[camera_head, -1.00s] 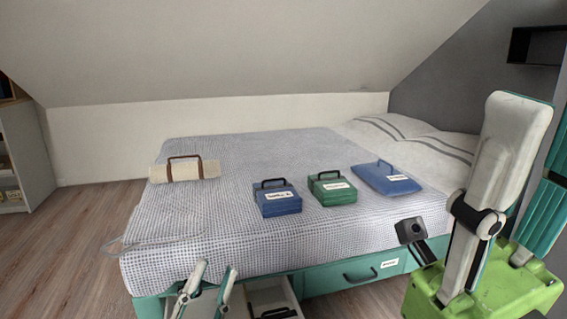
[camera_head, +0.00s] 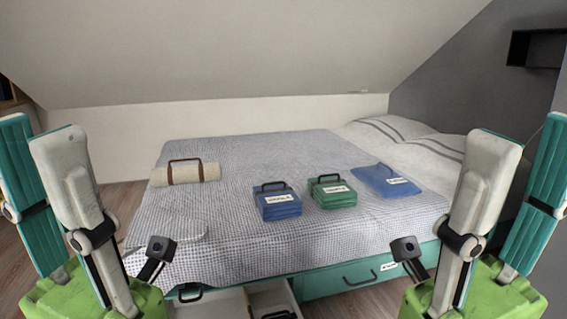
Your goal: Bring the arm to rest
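My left gripper (camera_head: 38,129) is raised close at the left edge of the head view. Its white finger and teal-faced finger point up and stand apart with nothing between them. My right gripper (camera_head: 528,130) is in much the same raised pose at the right edge, fingers apart and empty. Both green gripper bodies are low in the picture, cut by its bottom edge. Both grippers are near the camera and show clear of the items on the bed.
The bed (camera_head: 240,155) fills the middle. On it are a cream roll (camera_head: 196,174), a blue stack (camera_head: 280,208), a green stack (camera_head: 338,197) and a flat blue item (camera_head: 386,181). A drawer (camera_head: 228,304) is open at the bed's front. A closed drawer (camera_head: 345,280) is beside it.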

